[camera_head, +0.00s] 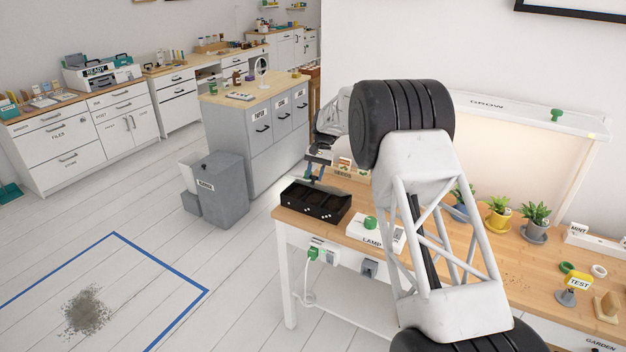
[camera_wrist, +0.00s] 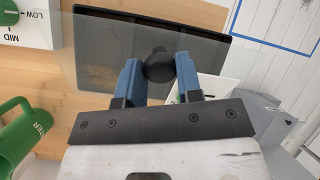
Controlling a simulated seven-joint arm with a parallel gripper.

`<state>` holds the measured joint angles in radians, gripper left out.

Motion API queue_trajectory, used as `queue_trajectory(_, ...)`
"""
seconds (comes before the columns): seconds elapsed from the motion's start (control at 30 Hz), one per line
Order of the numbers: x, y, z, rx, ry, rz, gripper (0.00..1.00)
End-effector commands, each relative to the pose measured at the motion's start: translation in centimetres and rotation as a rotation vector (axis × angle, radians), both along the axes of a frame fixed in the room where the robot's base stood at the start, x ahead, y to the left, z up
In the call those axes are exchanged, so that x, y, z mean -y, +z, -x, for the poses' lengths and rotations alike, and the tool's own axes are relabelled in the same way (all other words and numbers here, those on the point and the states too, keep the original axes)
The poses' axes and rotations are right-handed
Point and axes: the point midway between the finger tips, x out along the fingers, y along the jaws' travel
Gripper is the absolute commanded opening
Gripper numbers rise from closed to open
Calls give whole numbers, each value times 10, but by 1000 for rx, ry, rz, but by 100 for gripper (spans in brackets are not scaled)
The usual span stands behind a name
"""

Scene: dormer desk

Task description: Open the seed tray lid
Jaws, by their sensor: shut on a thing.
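The seed tray (camera_head: 316,202) is a black box at the left end of the wooden bench. In the head view my gripper (camera_head: 312,176) is small, just above the tray's far side.
A white lamp box (camera_head: 385,238) with a green knob sits right of the tray. A green can (camera_wrist: 22,130) stands close by in the wrist view. Potted plants (camera_head: 497,216) stand farther right. The floor left of the bench is open, with a grey bin (camera_head: 222,190).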

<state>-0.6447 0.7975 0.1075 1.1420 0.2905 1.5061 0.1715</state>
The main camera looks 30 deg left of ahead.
Motion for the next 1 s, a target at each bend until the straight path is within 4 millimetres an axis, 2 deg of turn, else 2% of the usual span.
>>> queue_trajectory(0.37, -1, 12, -20, -35, -1, -1, 0)
queue_trajectory(0.6, 1, 20, -43, -34, -2, -1, 0)
queue_trajectory(1.0, 2, 21, -81, -37, -3, 3, 0)
